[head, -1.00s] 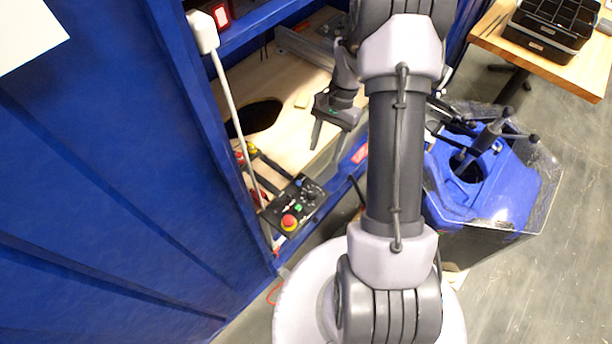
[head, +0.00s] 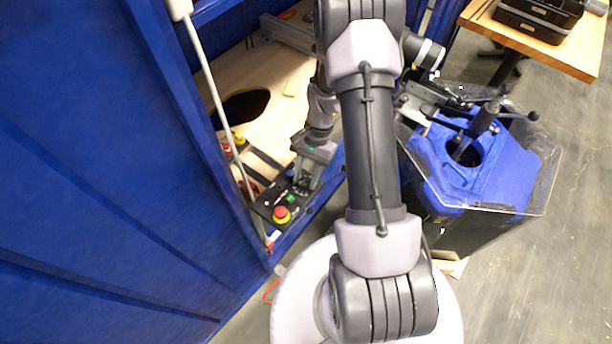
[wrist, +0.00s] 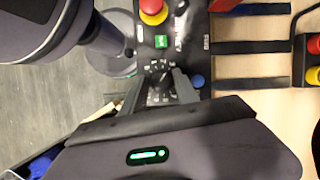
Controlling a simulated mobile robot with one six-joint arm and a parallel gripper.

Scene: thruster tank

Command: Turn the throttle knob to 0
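The throttle knob (wrist: 160,77) is a small black dial with white marks around it, on the black control panel (wrist: 187,55). In the wrist view it shows between the two fingertips. My gripper (wrist: 158,85) is open, with one finger on each side of the knob; I cannot tell whether either finger touches it. In the head view my gripper (head: 301,187) is down at the far end of the panel (head: 262,210) and hides the knob. I cannot read the knob's setting.
On the panel are a red mushroom button on a yellow base (head: 282,213), a green button (wrist: 161,41) and a blue button (wrist: 197,81). More red and yellow buttons (wrist: 313,60) lie beyond dark strips. A blue tank unit (head: 500,185) stands right of my arm.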

